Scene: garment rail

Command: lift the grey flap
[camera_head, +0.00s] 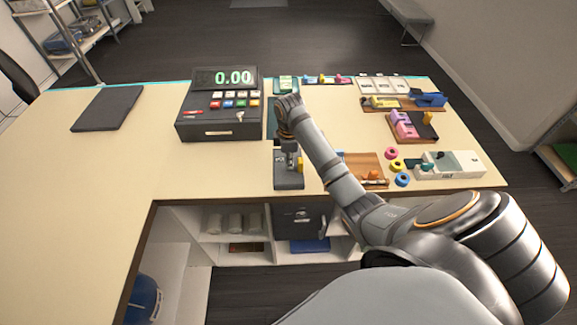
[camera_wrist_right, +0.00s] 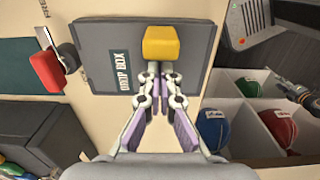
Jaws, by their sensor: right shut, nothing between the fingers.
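The grey flap (camera_wrist_right: 110,60) is a flat plate marked "DROP BOX" with a yellow block (camera_wrist_right: 161,43) at its edge. In the head view the grey flap (camera_head: 287,182) lies near the front edge of the counter and appears flat, with its yellow block (camera_head: 299,164) partly behind my gripper. My right gripper (camera_wrist_right: 160,70) is shut and empty, its fingertips close to the yellow block. I cannot tell whether they touch it. In the head view my right gripper (camera_head: 291,160) points down over the flap. My left gripper is in neither view.
A cash register (camera_head: 219,103) stands behind and left of the flap. A brown tray (camera_head: 365,168), tape rolls (camera_head: 397,166) and a white box (camera_head: 450,165) lie to the right. A dark mat (camera_head: 107,108) lies far left. The counter between mat and register is clear.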

